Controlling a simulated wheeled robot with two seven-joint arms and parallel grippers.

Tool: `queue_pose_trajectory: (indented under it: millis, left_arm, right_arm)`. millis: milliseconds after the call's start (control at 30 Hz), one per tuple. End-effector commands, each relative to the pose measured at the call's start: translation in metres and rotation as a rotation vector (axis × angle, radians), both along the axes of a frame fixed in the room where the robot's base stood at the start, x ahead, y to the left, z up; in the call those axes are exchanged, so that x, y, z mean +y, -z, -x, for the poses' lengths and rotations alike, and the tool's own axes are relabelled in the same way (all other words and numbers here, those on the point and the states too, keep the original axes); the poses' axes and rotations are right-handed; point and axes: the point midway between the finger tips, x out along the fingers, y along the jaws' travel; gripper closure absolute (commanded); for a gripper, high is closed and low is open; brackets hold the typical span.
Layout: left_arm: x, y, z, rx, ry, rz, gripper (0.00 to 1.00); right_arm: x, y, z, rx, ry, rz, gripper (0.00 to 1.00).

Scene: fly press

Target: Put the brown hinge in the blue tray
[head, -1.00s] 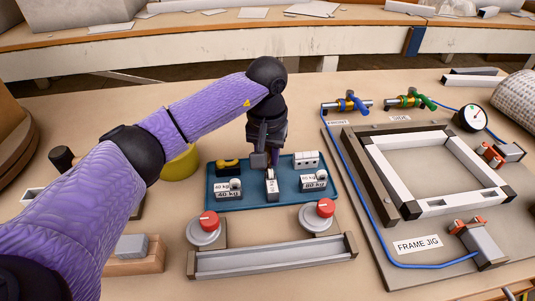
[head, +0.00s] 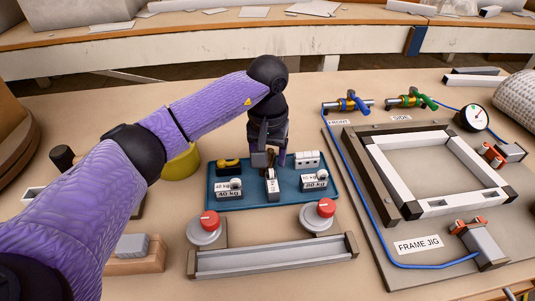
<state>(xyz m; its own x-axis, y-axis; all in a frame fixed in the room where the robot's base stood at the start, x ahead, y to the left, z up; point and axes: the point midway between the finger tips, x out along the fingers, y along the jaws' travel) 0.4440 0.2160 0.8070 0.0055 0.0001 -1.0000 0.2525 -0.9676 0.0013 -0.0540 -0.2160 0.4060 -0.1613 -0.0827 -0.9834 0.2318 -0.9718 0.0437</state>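The blue tray (head: 240,197) lies on the bench at the middle of the head view. My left gripper (head: 271,163) reaches down over the middle of the tray, its fingers a little apart. A small brown piece, which looks like the brown hinge (head: 270,157), shows between the fingers. Its lower part is close above or at a small labelled weight block (head: 272,186), and I cannot tell whether it touches the tray. The gripper partly hides it. My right gripper is not in view.
The tray also holds a yellow-black item (head: 228,165), a white block (head: 306,159) and labelled weights (head: 314,180). Two red buttons (head: 209,220) and a metal channel (head: 270,258) stand in front. A yellow round container (head: 181,163) is left, the frame jig (head: 350,200) right.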

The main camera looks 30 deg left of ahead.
Motion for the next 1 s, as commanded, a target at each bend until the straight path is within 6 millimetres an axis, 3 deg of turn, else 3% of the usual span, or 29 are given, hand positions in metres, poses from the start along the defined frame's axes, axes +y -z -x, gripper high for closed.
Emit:
queue_pose_trajectory:
  millis: [33, 200, 400, 1000]
  left_arm:
    - [0.0, -0.021, 0.0, -0.008, 0.0, -0.001, 0.33]
    - [0.0, -0.075, 0.0, -0.01, 0.0, -0.001, 0.33]
    - [0.0, -0.114, 0.001, -0.005, 0.0, 0.0, 0.33]
    - [0.0, -0.12, 0.001, -0.001, 0.0, 0.0, 0.33]
  right_arm:
    - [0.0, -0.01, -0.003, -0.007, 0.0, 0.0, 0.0]
    - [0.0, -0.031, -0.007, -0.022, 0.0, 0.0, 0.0]
    - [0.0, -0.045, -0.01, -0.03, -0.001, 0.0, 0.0]
    - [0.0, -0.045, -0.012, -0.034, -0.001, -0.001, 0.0]
